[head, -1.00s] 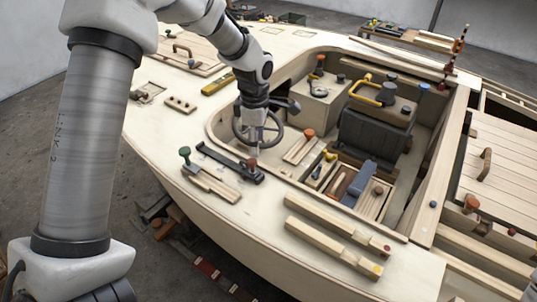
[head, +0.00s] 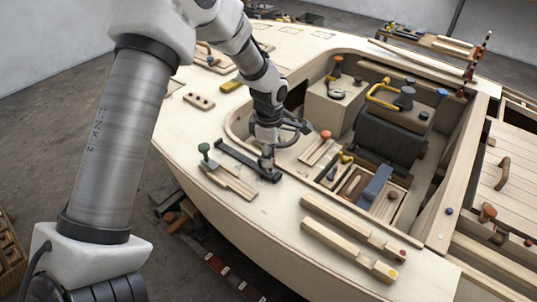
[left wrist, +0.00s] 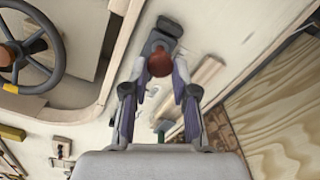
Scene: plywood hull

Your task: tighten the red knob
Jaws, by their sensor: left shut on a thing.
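The red knob (left wrist: 160,63) sits at the end of a dark bar (head: 240,158) on the pale plywood deck. In the left wrist view the knob is between the two fingertips of my left gripper (left wrist: 159,72), which is shut on it. In the head view my left gripper (head: 267,158) points down at the right end of the bar and hides most of the knob. The dark bar also shows beyond the knob in the left wrist view (left wrist: 162,35). My right gripper is in neither view.
A steering wheel (left wrist: 28,45) stands close by in the cockpit. A green knob (head: 204,148) and wooden strips (head: 230,181) lie beside the bar. An orange-topped knob (head: 326,135) and a blue block (head: 376,186) are to the right.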

